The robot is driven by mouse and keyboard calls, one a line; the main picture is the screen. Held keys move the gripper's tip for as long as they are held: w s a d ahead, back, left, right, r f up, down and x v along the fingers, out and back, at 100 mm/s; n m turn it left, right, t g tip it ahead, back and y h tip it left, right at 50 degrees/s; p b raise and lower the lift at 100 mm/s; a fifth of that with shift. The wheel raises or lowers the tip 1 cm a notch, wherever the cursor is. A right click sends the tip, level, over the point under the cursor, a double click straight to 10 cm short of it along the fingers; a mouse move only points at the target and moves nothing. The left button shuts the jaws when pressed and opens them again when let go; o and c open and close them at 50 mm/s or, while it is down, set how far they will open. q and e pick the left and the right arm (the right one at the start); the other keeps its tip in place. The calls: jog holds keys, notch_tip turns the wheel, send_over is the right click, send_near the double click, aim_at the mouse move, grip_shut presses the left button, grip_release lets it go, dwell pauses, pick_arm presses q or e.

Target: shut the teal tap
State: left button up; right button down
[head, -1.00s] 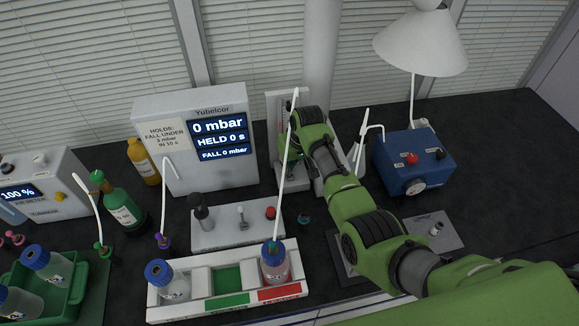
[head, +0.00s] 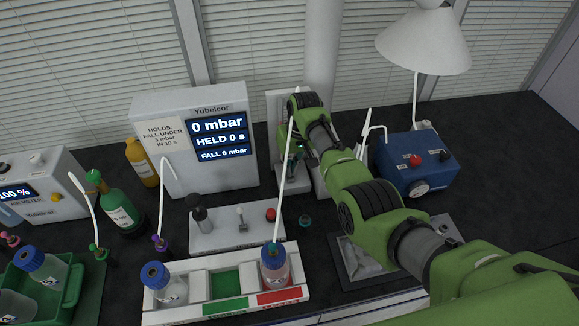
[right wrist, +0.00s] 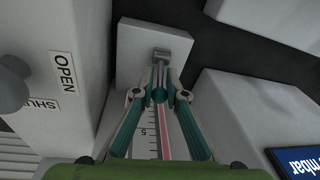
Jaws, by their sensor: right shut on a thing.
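In the right wrist view the teal tap (right wrist: 160,94) shows as a small teal round part between my fingers, with a grey metal stub beyond it on a white block. My right gripper (right wrist: 160,75) is shut on it. Its teal fingers hide much of the tap, so the handle's exact angle is hard to tell. In the head view my right gripper (head: 290,172) points down in front of the upright white stand (head: 275,108), and the tap is hidden there. My left gripper is not in view.
OPEN and SHUT labels (right wrist: 62,72) are on a white face beside the gripper. The Yubelcor display box (head: 165,178) reads 0 mbar. A blue pump box (head: 435,165) stands right. A white bottle rack (head: 195,310) and a switch box (head: 225,240) are in front.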

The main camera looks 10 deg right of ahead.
jog(key=c, duration=2)
grip_release()
